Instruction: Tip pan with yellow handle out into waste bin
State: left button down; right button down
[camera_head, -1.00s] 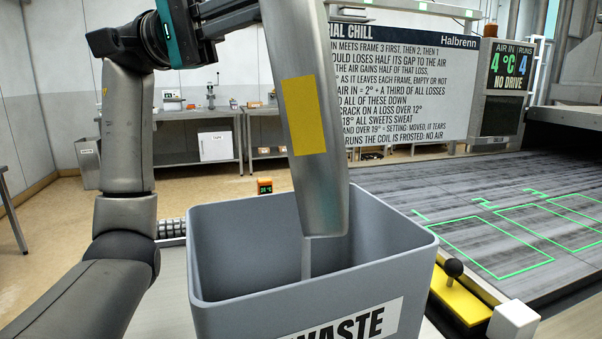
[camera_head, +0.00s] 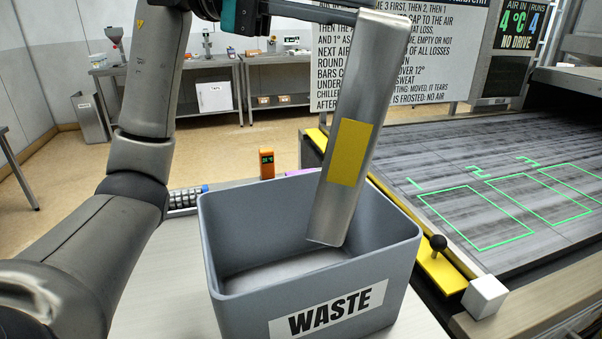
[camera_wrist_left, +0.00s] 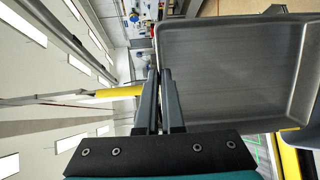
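The metal pan (camera_head: 335,215) is tipped up steeply, its underside with a yellow patch facing the head camera. Its lower end is inside the grey waste bin (camera_head: 250,312), below the rim, and its upper end leans right. The left gripper (camera_head: 350,15) is at the pan's upper end. In the left wrist view, the fingers (camera_wrist_left: 160,75) are close together at the edge of the pan (camera_wrist_left: 228,75), whose visible inside looks bare. A yellow bar (camera_wrist_left: 118,92) shows beside the fingers; I cannot tell whether it is the handle. The bin's visible floor is pale. The right gripper is out of view.
A dark conveyor (camera_head: 440,165) with green numbered outlines lies right of the bin. A black-knobbed lever (camera_head: 438,243) and a white block (camera_head: 484,297) stand near the bin's right side. A small orange display (camera_head: 267,163) stands behind it.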

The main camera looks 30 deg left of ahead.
pick_arm(q)
jog(key=shift+y, duration=0.8)
jog(key=shift+w+d+r+p, duration=0.3)
jog(key=shift+d+p, duration=0.45)
jog(key=shift+p, duration=0.15)
jog(key=shift+w+d+r+p, duration=0.3)
jog(key=shift+d+p, duration=0.45)
jog(key=shift+p, duration=0.2)
jog(key=shift+w+d+r+p, duration=0.2)
jog(key=shift+w+d+p, duration=0.1)
jog(key=shift+d+p, duration=0.55)
jog(key=w+d+f+n+g+y+p, duration=0.1)
jog(key=w+d+f+y+p, duration=0.3)
jog(key=d+f, duration=0.5)
jog(key=w+d+f+n+g+y+p, duration=0.1)
jog(key=w+d+f+g+y+p, duration=0.3)
jog(key=d+f+y+p, duration=0.4)
jog(key=shift+w+d+f+n+y+p, duration=0.35)
jog(key=shift+w+d+f+y, duration=0.2)
jog(key=shift+d, duration=1.15)
